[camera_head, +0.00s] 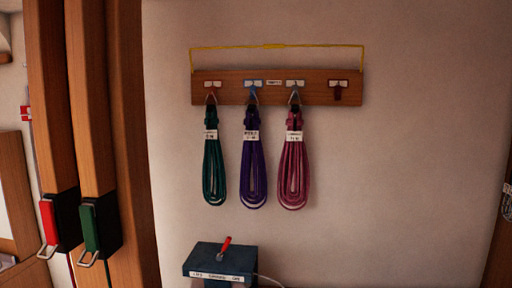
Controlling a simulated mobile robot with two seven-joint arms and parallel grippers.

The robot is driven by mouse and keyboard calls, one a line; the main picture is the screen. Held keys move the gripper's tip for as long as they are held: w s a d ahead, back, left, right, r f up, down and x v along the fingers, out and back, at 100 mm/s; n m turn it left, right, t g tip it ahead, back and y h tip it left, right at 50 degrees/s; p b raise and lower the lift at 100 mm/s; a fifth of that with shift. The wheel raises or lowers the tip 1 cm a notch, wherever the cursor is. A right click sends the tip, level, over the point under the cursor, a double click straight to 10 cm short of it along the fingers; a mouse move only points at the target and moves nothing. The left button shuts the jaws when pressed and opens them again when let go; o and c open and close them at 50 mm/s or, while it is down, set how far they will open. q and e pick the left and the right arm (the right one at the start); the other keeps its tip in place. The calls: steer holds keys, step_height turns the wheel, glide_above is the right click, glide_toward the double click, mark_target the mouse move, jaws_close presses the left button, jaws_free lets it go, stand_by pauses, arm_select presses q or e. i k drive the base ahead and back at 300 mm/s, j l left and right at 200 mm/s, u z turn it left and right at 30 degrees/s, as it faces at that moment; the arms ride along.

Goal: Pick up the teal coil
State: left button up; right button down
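The teal coil (214,168) hangs at the left of a row of three coils on a wooden hook board (227,92) on the wall. It is a long dark green-teal loop with a white label near its top, hung from the leftmost hook. A purple coil (253,172) hangs just to its right, apart from it. A magenta coil (293,175) hangs from the third hook. The fourth hook (338,90), at the right, is empty. Neither of my grippers shows in the head view.
A yellow rail (275,46) runs above the board. Below the coils stands a dark blue box (222,262) with a red-handled lever (226,244). Wooden posts with a red (48,222) and a green handle (90,228) stand at left. The wall right of the board is clear.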

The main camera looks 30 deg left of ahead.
mark_target(212, 145)
steer(key=u, duration=1)
